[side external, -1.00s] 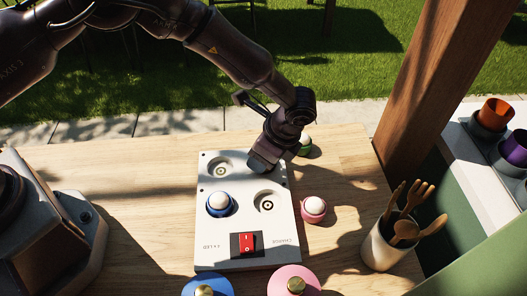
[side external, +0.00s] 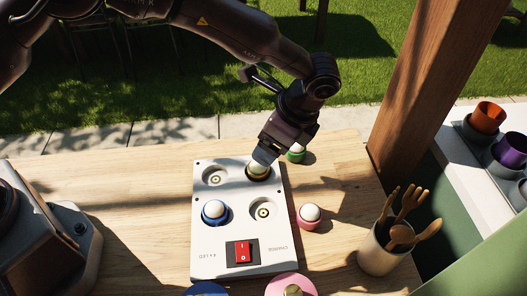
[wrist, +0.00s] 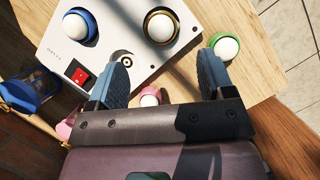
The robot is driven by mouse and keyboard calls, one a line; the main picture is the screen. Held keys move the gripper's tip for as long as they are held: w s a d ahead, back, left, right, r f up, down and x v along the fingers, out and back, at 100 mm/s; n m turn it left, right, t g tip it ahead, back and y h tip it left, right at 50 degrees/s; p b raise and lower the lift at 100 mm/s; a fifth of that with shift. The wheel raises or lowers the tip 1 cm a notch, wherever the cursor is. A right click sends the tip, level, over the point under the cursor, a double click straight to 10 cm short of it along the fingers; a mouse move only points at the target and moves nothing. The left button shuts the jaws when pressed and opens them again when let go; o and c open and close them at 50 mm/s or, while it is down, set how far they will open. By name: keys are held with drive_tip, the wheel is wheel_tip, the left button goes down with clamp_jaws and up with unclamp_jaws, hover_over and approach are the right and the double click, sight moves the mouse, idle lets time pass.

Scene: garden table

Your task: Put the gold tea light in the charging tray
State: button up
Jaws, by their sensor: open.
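The gold tea light (side external: 258,172), white-domed with a gold rim, sits in the back right socket of the white charging tray (side external: 213,248). It looks upright there in the wrist view (wrist: 160,27). My gripper (side external: 266,157) is just above it in the side view, which partly hides the tea light's top. In the wrist view my gripper (wrist: 164,78) has its blue-grey fingers apart with nothing held between them. A blue tea light (side external: 215,212) sits in the tray's left front socket. The back left and right front sockets are empty.
A pink tea light (side external: 309,216) stands right of the tray and a green one (side external: 297,153) behind it. A utensil cup (side external: 379,252) is at the right. A wooden post (side external: 436,80) rises behind it.

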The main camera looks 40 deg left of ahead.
drive_tip(key=v, duration=0.3)
drive_tip(key=shift+r, duration=0.1)
drive_tip(key=s+a+r+n+t+h, duration=0.1)
drive_tip(key=s+a+r+n, duration=0.2)
drive_tip(key=a+r, duration=0.5)
drive_tip(key=s+a+r+n+t+h, duration=0.1)
drive_tip(key=s+a+r+n, duration=0.3)
drive_tip(key=r, duration=0.6)
drive_tip(key=s+a+r+n+t+h, duration=0.1)
drive_tip(key=s+a+n, duration=0.3)
drive_tip(key=s, duration=0.4)
drive_tip(key=s+a+r+n+t+h, duration=0.1)
drive_tip(key=s+a+n+t, duration=0.2)
drive_tip(key=s+a, duration=0.4)
drive_tip(key=shift+s+a+r+n, duration=0.3)
drive_tip(key=shift+s+n, duration=0.25)
drive_tip(key=shift+n, duration=0.35)
